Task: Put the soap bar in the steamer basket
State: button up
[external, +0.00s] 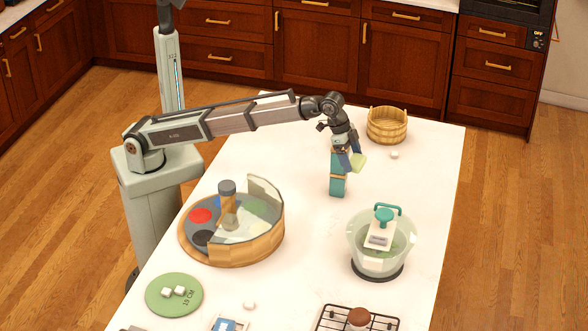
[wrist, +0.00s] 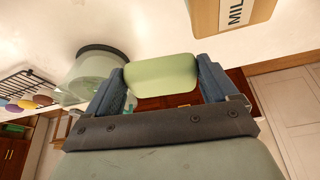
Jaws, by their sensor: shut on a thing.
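The soap bar (external: 359,162) is a pale green rounded block. My gripper (external: 352,158) is shut on it and holds it above the table, beside a tall teal carton. In the wrist view the soap bar (wrist: 161,76) sits crosswise between the two blue fingers of my gripper (wrist: 160,84). The steamer basket, which I take to be the round wooden tub (external: 387,126), stands at the far right of the table, beyond my gripper and apart from it. Its inside shows only partly.
The teal carton (external: 338,180) stands close to my gripper. A clear bowl (external: 360,236) with a teal-handled item is at the right. A larger wooden round container (external: 262,246) stands at the left. A small white piece (external: 394,155) lies near the tub.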

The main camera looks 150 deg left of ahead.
jog(key=s+a+n, duration=0.1)
jog(key=s+a, duration=0.5)
jog(key=a, duration=0.5)
jog(key=s+a, duration=0.6)
jog(key=a, duration=0.4)
send_over(390, 120)
jog(key=w+d, duration=0.3)
jog(key=w, duration=0.1)
jog(key=shift+n+y, duration=0.3)
jog(key=shift+n, duration=0.1)
jog(key=shift+f, duration=7.5)
jog(key=shift+f, duration=0.15)
jog(key=o, duration=0.9)
jog(key=shift+c, duration=0.2)
jog(key=v, duration=1.2)
jog(key=shift+w+r, duration=0.2)
jog(key=shift+w, duration=0.1)
